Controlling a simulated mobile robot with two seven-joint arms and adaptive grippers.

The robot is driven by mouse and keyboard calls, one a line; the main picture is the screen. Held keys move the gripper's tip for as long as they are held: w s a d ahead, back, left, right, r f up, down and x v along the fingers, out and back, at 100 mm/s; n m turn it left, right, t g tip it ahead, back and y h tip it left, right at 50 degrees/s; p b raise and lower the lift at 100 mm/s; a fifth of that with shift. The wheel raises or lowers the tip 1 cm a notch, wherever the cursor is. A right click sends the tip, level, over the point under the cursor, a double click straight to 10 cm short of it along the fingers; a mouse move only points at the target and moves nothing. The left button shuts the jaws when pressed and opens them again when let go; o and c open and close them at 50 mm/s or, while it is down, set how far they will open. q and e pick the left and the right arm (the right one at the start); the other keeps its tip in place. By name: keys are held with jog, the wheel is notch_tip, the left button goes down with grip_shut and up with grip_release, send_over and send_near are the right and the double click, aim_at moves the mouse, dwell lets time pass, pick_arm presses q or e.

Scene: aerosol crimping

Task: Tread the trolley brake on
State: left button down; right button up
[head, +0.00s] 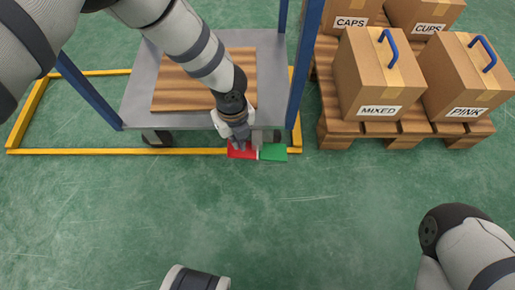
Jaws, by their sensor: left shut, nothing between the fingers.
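The trolley (135,108) has a grey deck with a striped wooden board (180,95) on it and blue uprights. At its near right corner, low by the wheel, is a pedal with a red half (236,154) on the left and a green half (273,153) on the right. My left gripper (240,146) is shut and empty, pointing down with its fingertips over the red half. I cannot tell whether they touch it. The fingers hide part of the red half.
A yellow frame (70,151) lies on the green floor around the trolley. To the right, a wooden pallet (343,128) carries several cardboard boxes, including the MIXED box (358,90) and the PINK box (450,88). The floor in front is clear.

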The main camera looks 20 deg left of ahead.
pick_arm(q)
jog(key=shift+f+b, duration=0.75)
jog(key=shift+f, duration=0.55)
jog(key=shift+f+b, duration=0.55)
jog(key=shift+b, duration=0.05)
jog(key=shift+r, duration=0.2)
notch_tip(320, 180, up, 8)
jog(key=p, duration=0.5)
jog(key=shift+p, duration=0.35)
jog(key=shift+f, duration=0.1)
